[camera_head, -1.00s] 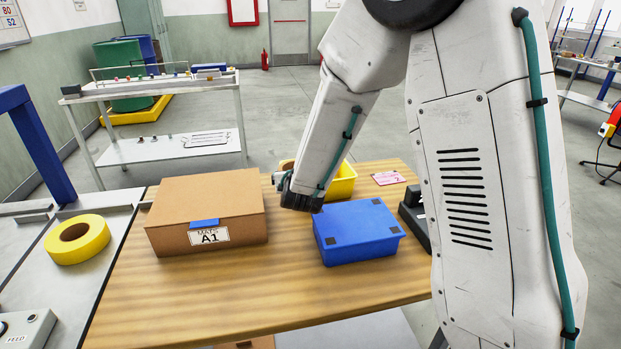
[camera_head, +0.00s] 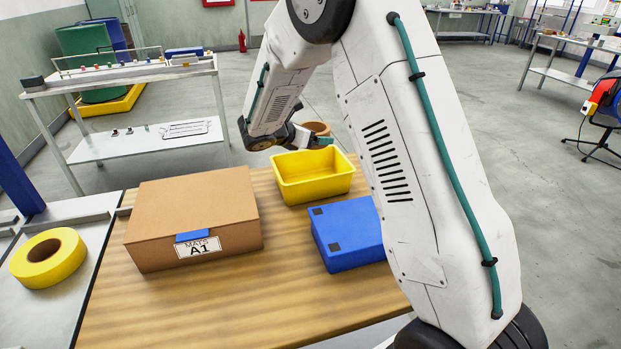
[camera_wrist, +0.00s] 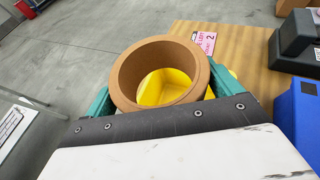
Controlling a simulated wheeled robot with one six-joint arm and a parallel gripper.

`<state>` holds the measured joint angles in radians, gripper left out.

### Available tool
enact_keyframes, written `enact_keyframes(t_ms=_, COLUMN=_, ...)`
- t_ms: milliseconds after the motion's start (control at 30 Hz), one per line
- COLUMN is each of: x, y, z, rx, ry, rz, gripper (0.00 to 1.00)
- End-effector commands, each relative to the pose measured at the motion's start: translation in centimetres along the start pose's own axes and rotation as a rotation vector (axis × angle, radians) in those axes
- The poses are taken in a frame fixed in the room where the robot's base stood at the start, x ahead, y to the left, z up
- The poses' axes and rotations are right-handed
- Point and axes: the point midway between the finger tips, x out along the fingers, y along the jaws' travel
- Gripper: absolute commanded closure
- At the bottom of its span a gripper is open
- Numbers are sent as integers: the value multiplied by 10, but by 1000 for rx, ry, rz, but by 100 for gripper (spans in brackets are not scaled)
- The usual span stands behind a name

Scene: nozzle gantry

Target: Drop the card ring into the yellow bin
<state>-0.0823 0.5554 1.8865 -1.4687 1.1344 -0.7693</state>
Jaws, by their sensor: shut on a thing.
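The card ring (camera_wrist: 125,78) is a brown cardboard ring, held between the teal fingers of my gripper (camera_wrist: 160,90) in the wrist view. In the head view the card ring (camera_head: 318,127) shows small at the end of my arm, partly hidden by my gripper (camera_head: 322,141). The yellow bin (camera_head: 312,187) stands on the wooden table beyond the blue box, open at the top and looking empty. My gripper is above its far side. In the wrist view, yellow of the bin (camera_wrist: 165,90) shows through the ring's hole, with some more to the right.
A blue box (camera_head: 345,235) sits in front of the bin, partly behind my arm. A brown carton (camera_head: 195,210) marked A1 is left of the bin. A yellow tape roll (camera_head: 75,255) lies on the grey bench. A pink card (camera_wrist: 205,43) lies on the wooden table (camera_head: 230,310).

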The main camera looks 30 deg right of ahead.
Motion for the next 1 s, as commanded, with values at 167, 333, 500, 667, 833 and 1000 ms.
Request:
enact_keyframes(t_ms=167, x=8, y=-14, z=-13, rx=84, ry=0, rz=-205, gripper=32)
enact_keyframes(t_ms=333, x=9, y=-18, z=-23, rx=108, ry=1, rz=-261, gripper=32)
enact_keyframes(t_ms=500, x=15, y=-18, z=-40, rx=108, ry=1, rz=-260, gripper=32)
enact_keyframes(t_ms=667, x=22, y=-18, z=-57, rx=108, ry=0, rz=-259, gripper=32)
enact_keyframes(t_ms=833, x=27, y=-17, z=-69, rx=109, ry=0, rz=-257, gripper=32)
enact_keyframes(t_ms=1000, x=29, y=-17, z=-73, rx=109, ry=0, rz=-256, gripper=32)
